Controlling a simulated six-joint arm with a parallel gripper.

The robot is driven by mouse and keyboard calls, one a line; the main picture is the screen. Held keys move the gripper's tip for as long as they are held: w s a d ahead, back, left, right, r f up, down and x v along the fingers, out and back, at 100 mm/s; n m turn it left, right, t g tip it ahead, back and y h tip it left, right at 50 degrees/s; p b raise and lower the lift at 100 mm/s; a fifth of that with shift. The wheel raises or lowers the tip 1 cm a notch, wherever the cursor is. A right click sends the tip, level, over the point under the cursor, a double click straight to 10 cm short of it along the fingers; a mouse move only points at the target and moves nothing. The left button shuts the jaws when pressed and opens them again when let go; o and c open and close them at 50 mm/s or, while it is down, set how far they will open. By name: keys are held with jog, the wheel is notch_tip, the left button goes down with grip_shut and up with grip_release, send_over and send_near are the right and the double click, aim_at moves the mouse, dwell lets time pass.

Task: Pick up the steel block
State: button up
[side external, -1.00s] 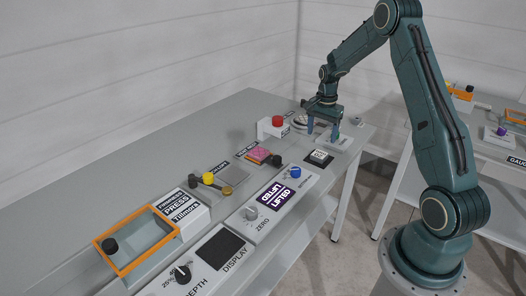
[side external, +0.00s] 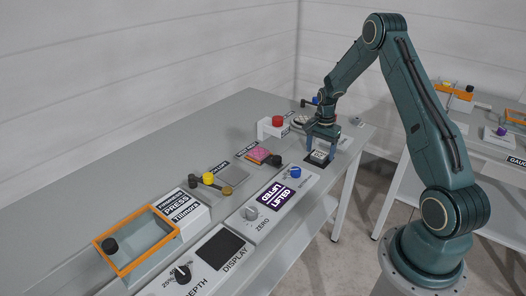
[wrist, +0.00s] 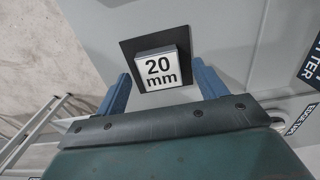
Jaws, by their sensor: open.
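The steel block appears to be the small pale block labelled "20 mm" (wrist: 160,70), resting on a dark square pad (wrist: 128,50) in the wrist view. The block (side external: 318,156) and pad also show near the far right of the bench in the side view, partly screened by my gripper. My gripper (side external: 320,149) is open and points down over the block. In the wrist view its two blue fingers (wrist: 160,74) stand on either side of the block, with a visible gap on each side. Whether the fingertips are down at the block's height is unclear.
A red button (side external: 277,121) on a white box stands left of my gripper. A pink stack (side external: 257,155), a blue knob (side external: 295,172) and a "LIFTED" display (side external: 280,194) lie nearer the camera. An orange-rimmed tray (side external: 122,267) is at the near left.

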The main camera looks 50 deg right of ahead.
aim_at(320, 154)
jog(key=shift+f, duration=0.5)
jog(key=c, duration=1.3)
jog(key=shift+r, duration=0.1)
jog(key=shift+c, duration=0.2)
jog(key=shift+r, duration=0.15)
notch_tip(320, 154, up, 20)
jog(key=shift+f, duration=0.2)
